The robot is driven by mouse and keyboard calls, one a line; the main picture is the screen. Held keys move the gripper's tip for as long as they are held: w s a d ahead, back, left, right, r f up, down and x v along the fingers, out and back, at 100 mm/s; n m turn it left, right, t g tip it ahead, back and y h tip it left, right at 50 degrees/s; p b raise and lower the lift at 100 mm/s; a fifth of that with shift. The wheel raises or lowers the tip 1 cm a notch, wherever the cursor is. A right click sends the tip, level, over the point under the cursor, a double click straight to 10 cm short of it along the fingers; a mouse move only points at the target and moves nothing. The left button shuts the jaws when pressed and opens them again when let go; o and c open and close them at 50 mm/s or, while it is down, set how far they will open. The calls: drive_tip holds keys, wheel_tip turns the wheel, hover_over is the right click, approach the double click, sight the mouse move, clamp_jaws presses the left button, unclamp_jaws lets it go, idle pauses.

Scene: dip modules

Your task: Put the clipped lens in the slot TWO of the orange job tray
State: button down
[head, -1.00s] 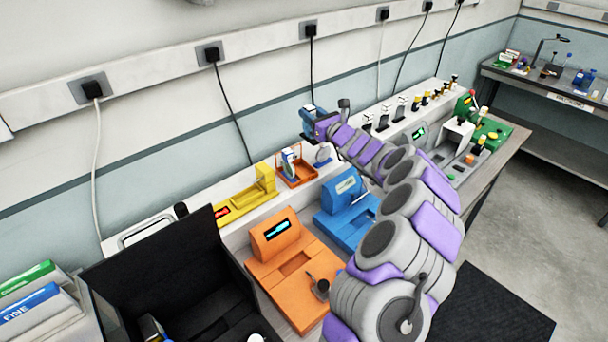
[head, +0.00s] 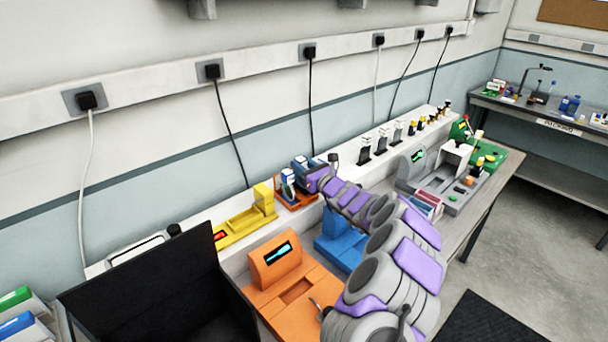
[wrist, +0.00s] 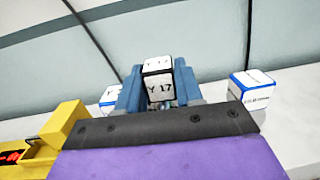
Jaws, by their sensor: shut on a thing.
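In the head view the orange job tray (head: 312,202) stands on the white ledge along the wall. A blue-and-white block (head: 288,182) is in it. My gripper (head: 302,166) is just over the right part of the tray. The wrist view shows its blue fingers (wrist: 160,92) closed on a black-and-white clip marked "Y 17" (wrist: 158,88). The lens below the clip is hidden now. I cannot read the tray's slot labels or tell whether the lens touches a slot.
The yellow device (head: 240,225) is left of the tray. The orange machine (head: 278,262) and blue machine (head: 335,240) are in front. Blue-and-white blocks sit at right (wrist: 252,85) and left (wrist: 108,98) of my gripper in the wrist view. Several dark-and-white holders line the ledge to the right.

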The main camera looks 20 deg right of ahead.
wheel_tip(320, 180, down, 2)
drive_tip(key=shift+s+f, duration=0.15)
drive_tip(key=shift+d+f, duration=0.2)
drive_tip(key=shift+d, duration=0.3)
drive_tip(key=c, duration=1.1)
unclamp_jaws()
drive_tip(key=shift+d+f, duration=0.2)
drive_tip(key=shift+d, duration=0.05)
drive_tip(key=shift+o, duration=0.9)
drive_tip(key=shift+w+d+f, duration=0.1)
drive_tip(key=shift+w+f, duration=0.05)
drive_tip(key=shift+w, duration=0.15)
drive_tip(key=shift+o, duration=0.9)
drive_tip(key=shift+s+r, duration=0.1)
drive_tip(key=shift+r, duration=0.2)
drive_tip(key=shift+s+a+r, duration=0.1)
drive_tip(key=shift+a+r, duration=0.05)
drive_tip(key=shift+a, duration=0.25)
drive_tip(key=shift+p+v, duration=1.05)
drive_tip(key=shift+v, duration=4.85)
drive_tip(key=shift+d, duration=0.25)
